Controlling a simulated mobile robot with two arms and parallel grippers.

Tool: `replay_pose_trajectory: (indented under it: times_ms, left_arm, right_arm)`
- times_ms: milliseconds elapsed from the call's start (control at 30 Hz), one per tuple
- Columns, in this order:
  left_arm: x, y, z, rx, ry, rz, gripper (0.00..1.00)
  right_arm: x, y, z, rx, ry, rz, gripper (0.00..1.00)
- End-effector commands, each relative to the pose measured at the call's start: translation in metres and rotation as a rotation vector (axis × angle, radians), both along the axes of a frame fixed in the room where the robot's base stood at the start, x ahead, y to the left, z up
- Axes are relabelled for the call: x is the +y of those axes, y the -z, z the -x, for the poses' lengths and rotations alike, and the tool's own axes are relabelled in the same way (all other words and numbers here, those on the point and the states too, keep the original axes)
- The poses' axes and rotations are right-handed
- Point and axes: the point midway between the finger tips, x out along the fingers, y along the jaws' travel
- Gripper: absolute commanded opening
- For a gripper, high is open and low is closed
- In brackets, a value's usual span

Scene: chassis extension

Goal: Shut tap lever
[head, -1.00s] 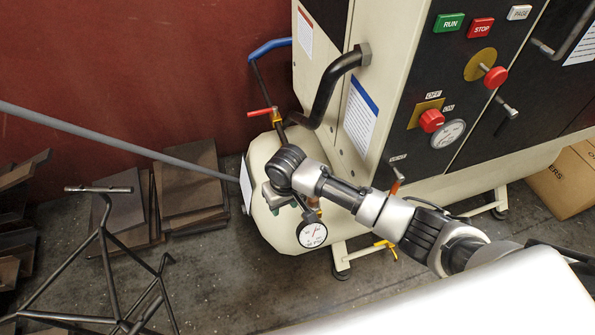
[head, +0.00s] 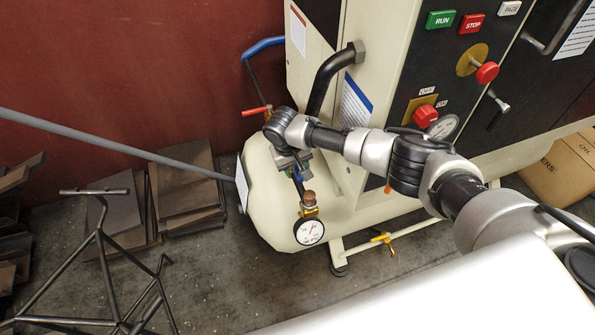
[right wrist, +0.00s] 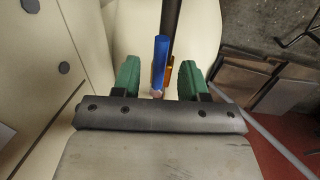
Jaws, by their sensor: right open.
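Several tap levers show in the head view. A red lever (head: 256,110) is on the valve at the tank's upper left, and a yellow tap (head: 383,238) is low at the right. A blue lever (right wrist: 160,62) beside an orange-brass part (right wrist: 169,72) stands between my right gripper's fingers in the right wrist view. My right gripper (right wrist: 160,80) is open, with a gap on both sides of the blue lever. In the head view my right gripper (head: 293,164) is over the tank's front, partly hidden by its wrist. My left gripper is out of view.
The cream tank (head: 262,190) carries a pressure gauge (head: 309,232) just below my right gripper. The cream machine cabinet (head: 388,60) stands behind my right arm. A black bent pipe (head: 325,78) and a grey rod (head: 120,145) are nearby. Metal plates (head: 185,190) lie at the left.

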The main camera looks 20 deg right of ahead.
Motion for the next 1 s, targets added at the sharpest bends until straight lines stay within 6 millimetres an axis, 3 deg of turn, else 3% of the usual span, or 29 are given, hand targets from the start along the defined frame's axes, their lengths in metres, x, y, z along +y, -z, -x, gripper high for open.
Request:
replay_pose_trajectory:
  times_ms: [200, 533, 833, 1000]
  left_arm:
    - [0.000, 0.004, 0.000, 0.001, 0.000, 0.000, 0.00]
    - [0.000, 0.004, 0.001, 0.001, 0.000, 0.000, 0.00]
    - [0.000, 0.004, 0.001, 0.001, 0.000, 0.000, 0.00]
    - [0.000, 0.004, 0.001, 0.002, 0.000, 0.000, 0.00]
  right_arm:
    - [-0.004, 0.024, 0.000, 0.000, 0.000, 0.000, 0.43]
    - [-0.005, 0.027, 0.000, 0.000, -0.001, -0.001, 0.43]
    - [-0.005, 0.026, 0.000, -0.001, -0.001, -0.001, 0.00]
    - [-0.005, 0.026, 0.000, -0.001, 0.000, 0.000, 0.00]
